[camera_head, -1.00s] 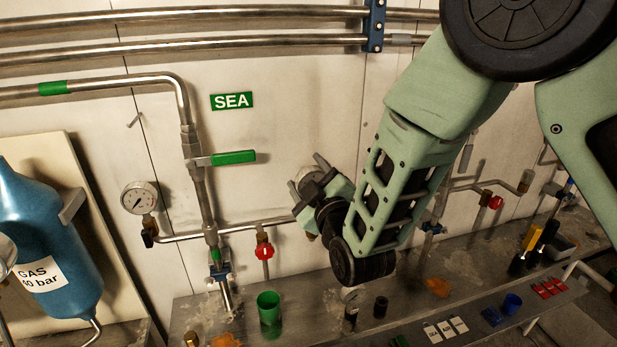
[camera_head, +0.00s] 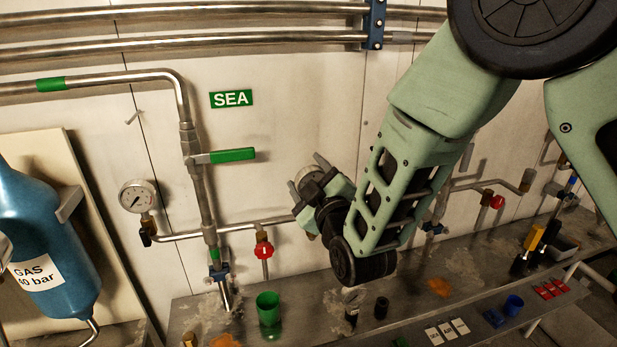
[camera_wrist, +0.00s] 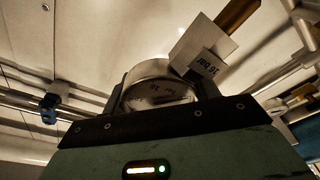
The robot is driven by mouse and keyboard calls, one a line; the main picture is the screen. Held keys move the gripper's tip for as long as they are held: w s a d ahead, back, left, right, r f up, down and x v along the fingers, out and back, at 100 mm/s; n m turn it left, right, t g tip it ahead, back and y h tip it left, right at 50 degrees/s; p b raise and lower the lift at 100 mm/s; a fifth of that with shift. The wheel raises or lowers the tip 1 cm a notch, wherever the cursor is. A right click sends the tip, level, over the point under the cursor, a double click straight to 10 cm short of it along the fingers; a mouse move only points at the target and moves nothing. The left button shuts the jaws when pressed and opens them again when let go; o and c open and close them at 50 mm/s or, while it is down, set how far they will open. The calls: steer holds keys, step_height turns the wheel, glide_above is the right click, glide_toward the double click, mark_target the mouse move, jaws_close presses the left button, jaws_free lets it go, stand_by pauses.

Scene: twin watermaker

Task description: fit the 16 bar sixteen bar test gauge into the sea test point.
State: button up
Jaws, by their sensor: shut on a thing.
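My gripper (camera_head: 314,178) is shut on a round gauge (camera_head: 303,176) in front of the wall, to the right of the green-handled valve. In the wrist view the gauge (camera_wrist: 157,92) sits between the fingers, its face partly visible. The green SEA sign (camera_head: 231,98) is on the wall, up and left of my gripper. A thin pipe (camera_head: 240,227) runs right from the SEA line and passes out of sight behind my gripper. I cannot make out the sea test point; my gripper may hide it.
A mounted gauge (camera_head: 137,196) stands left of the SEA pipe. A green valve handle (camera_head: 232,155) and a red knob (camera_head: 263,250) stick out near my gripper. The bench (camera_head: 330,285) below holds a green cup (camera_head: 268,308) and small fittings. A blue gas bottle (camera_head: 40,240) stands at left.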

steer(key=shift+f+b, duration=1.6)
steer(key=o, duration=1.2)
